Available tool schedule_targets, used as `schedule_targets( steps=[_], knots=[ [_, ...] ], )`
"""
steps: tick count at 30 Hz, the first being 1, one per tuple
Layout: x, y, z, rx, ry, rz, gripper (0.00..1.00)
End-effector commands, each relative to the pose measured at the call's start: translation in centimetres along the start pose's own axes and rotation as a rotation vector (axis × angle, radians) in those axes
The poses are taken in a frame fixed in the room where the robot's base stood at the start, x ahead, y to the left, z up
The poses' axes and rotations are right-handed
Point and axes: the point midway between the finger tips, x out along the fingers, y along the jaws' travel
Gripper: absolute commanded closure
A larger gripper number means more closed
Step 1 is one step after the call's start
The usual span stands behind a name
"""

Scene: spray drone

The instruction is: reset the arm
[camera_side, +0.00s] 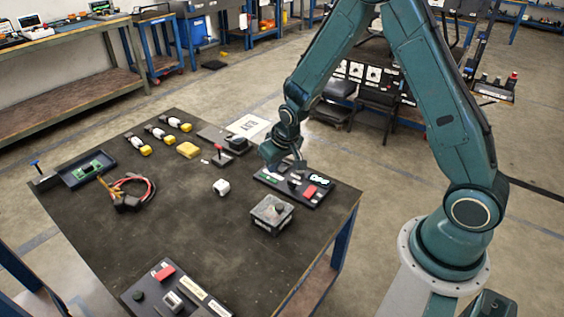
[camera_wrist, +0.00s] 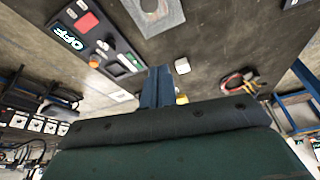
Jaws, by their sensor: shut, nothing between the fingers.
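My gripper (camera_side: 294,166) is low over the far right part of the dark work table (camera_side: 160,235), close to a black control panel. Its fingers are shut and empty; they also show in the wrist view (camera_wrist: 158,72). The control panel (camera_side: 263,178) carries a red rocker (camera_side: 309,192) and a lit label that reads OFF in the wrist view (camera_wrist: 69,38). Whether the fingertips touch the panel I cannot tell.
A grey box with a knob (camera_side: 272,213) and a white cube (camera_side: 221,187) stand near the panel. Further left are a yellow block (camera_side: 188,150), red cables (camera_side: 148,186) and a tray (camera_side: 74,184) with a green board. A second panel (camera_side: 148,294) lies in front.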

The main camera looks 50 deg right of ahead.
Motion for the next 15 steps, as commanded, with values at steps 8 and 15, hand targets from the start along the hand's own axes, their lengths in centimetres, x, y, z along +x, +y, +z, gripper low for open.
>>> schedule_targets(
  steps=[8, 15],
  knots=[
    [-7.2, -0.4, -0.5, -0.026, 0.026, -0.016, 1.0],
    [-13.1, -0.6, 0.2, -0.049, 0.044, -0.028, 1.0]
  ],
)
